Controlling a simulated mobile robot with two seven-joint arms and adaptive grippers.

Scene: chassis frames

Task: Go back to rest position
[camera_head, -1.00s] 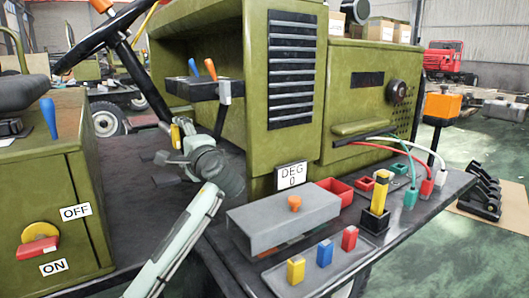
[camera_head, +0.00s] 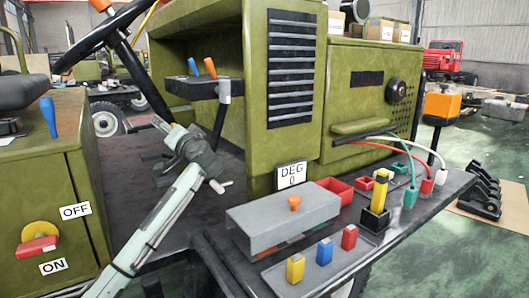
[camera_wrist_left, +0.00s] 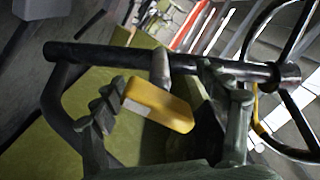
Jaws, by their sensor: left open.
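My left arm comes in from the lower left in the head view, its left gripper (camera_head: 166,126) at the far end, above the dark floor of the vehicle and near the steering column. The left wrist view shows the left gripper (camera_wrist_left: 160,92) with its two dark fingers apart. A yellow block-like piece (camera_wrist_left: 160,106) shows between them, with a dark bar (camera_wrist_left: 160,58) running across beyond or over the fingertips. I cannot tell whether the fingers touch either one. My right gripper is not in view.
The steering wheel (camera_head: 108,32) is close to the left gripper, and its rim (camera_wrist_left: 262,110) shows in the wrist view. A green control box (camera_head: 50,200) stands left. A grey box (camera_head: 282,222) and coloured blocks lie on the shelf at right.

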